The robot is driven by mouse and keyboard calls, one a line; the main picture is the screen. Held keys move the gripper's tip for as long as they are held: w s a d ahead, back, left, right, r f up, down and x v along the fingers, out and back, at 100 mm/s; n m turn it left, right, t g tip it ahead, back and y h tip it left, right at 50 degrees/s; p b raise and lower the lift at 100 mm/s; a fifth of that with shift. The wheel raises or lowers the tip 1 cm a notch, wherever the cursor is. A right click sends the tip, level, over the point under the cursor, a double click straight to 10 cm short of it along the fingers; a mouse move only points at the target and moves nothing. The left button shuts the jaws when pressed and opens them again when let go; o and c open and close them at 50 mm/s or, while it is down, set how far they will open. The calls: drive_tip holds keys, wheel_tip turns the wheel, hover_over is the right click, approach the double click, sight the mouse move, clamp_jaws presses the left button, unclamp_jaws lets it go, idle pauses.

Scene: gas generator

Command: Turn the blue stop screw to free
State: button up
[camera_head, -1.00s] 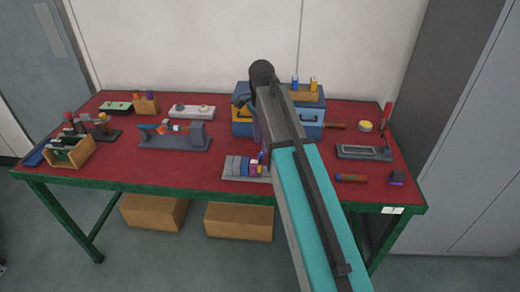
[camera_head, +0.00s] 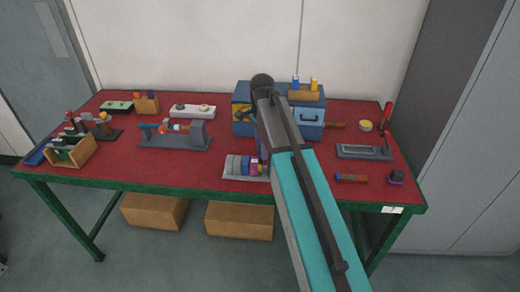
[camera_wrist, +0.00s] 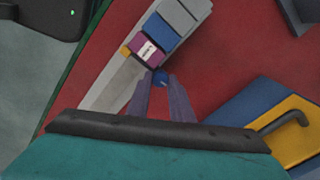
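A grey base with a row of blocks (camera_head: 233,167) lies near the table's front edge, left of my arm. In the wrist view its grey, blue and purple blocks (camera_wrist: 146,50) run up to the right. The small blue stop screw (camera_wrist: 160,77) shows at the near end of the row, beside the purple block. My gripper (camera_wrist: 161,80) points down at it, with its two purple-grey fingers apart and the screw showing between their tips. I cannot tell whether either finger touches it. In the head view my arm hides much of the gripper and the screw.
A blue cabinet (camera_head: 310,129) with drawers stands behind the gripper; a yellow panel with a dark handle (camera_wrist: 285,123) shows close by in the wrist view. A grey fixture (camera_head: 172,141) stands to the left. Red tabletop (camera_head: 130,173) is clear at the front left.

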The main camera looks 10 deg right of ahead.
drive_tip(key=shift+w+a, duration=0.1)
drive_tip(key=shift+a, duration=0.05)
clamp_jaws()
drive_tip(key=shift+r, duration=0.1)
drive_tip(key=shift+n+p, duration=0.3)
drive_tip(key=shift+r+n+p, duration=0.1)
drive_tip(key=shift+n+p, duration=0.45)
drive_tip(key=shift+n, duration=0.25)
drive_tip(key=n+p, duration=0.2)
drive_tip(key=n, duration=0.2)
drive_tip(key=shift+w, duration=0.1)
drive_tip(key=n+p, duration=0.2)
drive_tip(key=n, duration=0.2)
drive_tip(key=shift+n+p, duration=0.4)
drive_tip(key=shift+n, duration=1.5)
